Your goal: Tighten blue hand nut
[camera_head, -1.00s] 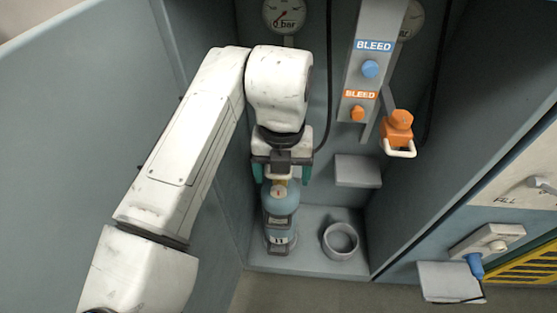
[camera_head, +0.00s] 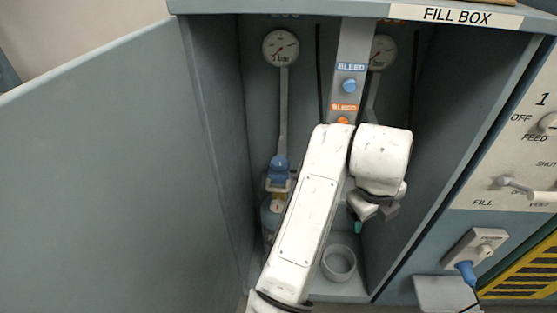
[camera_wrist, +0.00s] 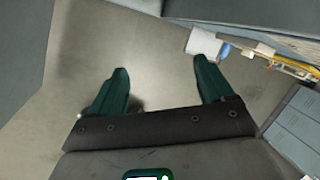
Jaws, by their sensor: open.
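The blue hand nut (camera_head: 279,165) sits at the top of the cylinder (camera_head: 269,215), at the lower end of the grey pipe from the left gauge, in the head view. My arm partly hides the cylinder. My gripper (camera_head: 358,226) is to the right of the nut, apart from it, pointing down inside the box. In the wrist view my gripper (camera_wrist: 161,80) has its two green fingers spread, with nothing between them. The nut and cylinder are not in the wrist view. How tight the nut is cannot be told.
A blue BLEED knob (camera_head: 349,86) is on the centre column, above an orange knob (camera_head: 343,121) partly behind my arm. A grey ring holder (camera_head: 339,262) stands on the box floor. The open door (camera_head: 120,180) bounds the left; a control panel (camera_head: 515,150) is at right.

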